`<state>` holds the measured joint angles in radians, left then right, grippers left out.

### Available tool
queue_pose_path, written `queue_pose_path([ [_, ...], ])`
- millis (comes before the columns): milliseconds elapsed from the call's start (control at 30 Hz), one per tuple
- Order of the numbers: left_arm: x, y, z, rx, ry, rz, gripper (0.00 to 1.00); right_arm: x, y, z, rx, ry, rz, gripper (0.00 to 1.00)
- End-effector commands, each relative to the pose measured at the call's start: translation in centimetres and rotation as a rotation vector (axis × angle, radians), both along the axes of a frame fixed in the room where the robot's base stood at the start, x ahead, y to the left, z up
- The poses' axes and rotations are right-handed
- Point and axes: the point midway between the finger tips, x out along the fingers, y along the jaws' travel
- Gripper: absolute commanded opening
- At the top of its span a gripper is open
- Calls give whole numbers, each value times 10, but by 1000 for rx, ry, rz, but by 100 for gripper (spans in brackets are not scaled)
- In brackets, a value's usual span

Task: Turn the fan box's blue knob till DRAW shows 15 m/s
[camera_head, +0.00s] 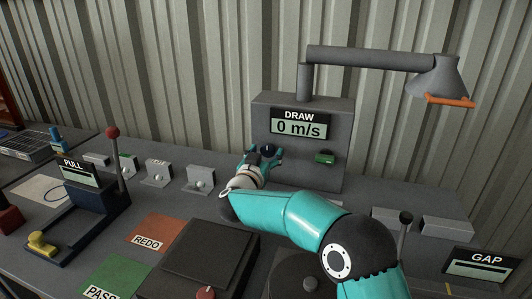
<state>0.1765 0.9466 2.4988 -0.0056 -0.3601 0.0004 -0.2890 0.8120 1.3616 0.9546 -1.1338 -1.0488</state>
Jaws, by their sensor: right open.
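The fan box (315,172) is a grey upright box at the back of the bench, with a DRAW display (297,128) that reads 0 m/s. The blue knob (269,149) shows as a small dark round shape on the lower left of its face, partly hidden by my right gripper. My right gripper (267,155) is open, with its teal fingers close around the knob; I cannot tell whether they touch it. A green switch (325,157) sits at the lower right of the face. My left gripper is not in view.
A grey duct with a hood (437,78) rises from the box and reaches right. A PULL stand (82,190) with a red-topped lever is at left. REDO (155,239) and PASS (112,277) mats lie in front. A GAP display (482,263) is at right.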

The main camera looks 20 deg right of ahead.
Motion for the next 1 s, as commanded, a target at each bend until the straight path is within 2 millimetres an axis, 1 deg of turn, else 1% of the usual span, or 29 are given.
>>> queue_pose_path([
  [200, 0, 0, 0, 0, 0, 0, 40, 1, 0, 0, 0, 0, 0, 68],
  [233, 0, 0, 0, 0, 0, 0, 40, 1, 0, 0, 0, 0, 1, 66],
  [567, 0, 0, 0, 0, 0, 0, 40, 1, 0, 0, 0, 0, 1, 11],
  [767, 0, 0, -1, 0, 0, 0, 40, 0, 0, 0, 9, -6, 1, 10],
  [1000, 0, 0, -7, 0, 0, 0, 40, 0, 0, -1, 77, -53, 2, 10],
])
